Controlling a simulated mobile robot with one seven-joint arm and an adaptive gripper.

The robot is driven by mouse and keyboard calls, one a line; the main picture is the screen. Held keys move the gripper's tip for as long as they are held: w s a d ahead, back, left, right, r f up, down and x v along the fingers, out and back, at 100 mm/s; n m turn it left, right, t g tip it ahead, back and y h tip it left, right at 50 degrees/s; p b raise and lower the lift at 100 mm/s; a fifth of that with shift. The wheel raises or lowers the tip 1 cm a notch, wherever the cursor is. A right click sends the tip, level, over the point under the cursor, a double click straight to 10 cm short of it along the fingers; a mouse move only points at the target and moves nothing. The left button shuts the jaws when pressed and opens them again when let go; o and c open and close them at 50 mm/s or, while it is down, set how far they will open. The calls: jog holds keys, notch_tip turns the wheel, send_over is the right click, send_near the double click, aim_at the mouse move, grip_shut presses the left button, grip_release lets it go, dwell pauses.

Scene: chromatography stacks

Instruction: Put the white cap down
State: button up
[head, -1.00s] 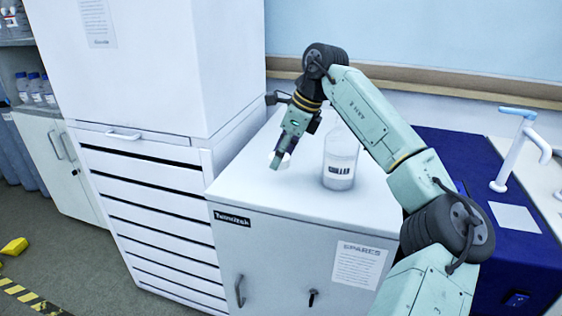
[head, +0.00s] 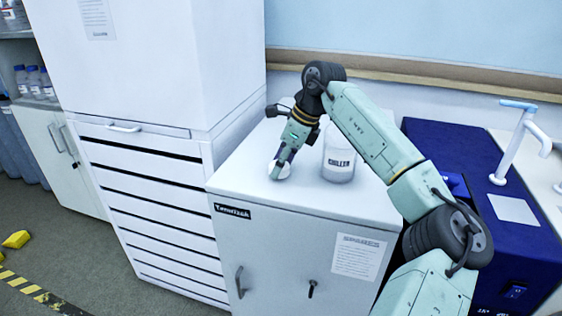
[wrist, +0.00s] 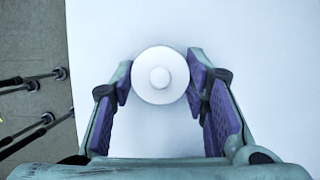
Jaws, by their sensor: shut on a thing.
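In the head view the cap (head: 285,172) shows low at the tips of my gripper (head: 281,167), over the white cabinet top (head: 240,180). It is at or very close to that surface; I cannot tell whether it touches. The clear bottle labelled "CHILLED" (head: 339,163) stands upright on the same top, just right of my gripper and apart from it.
A tall white drawer unit (head: 150,180) stands left of the cabinet. A blue unit (head: 520,235) is at the right. The cabinet top is clear in front of and left of the cap. Cabinet handles (wrist: 35,80) show beyond the edge in the wrist view.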

jog(key=o, duration=0.9)
jog(key=shift+r, duration=0.4)
jog(key=v, duration=1.2)
jog(key=shift+r+b, duration=0.25)
jog(key=shift+b, duration=0.15)
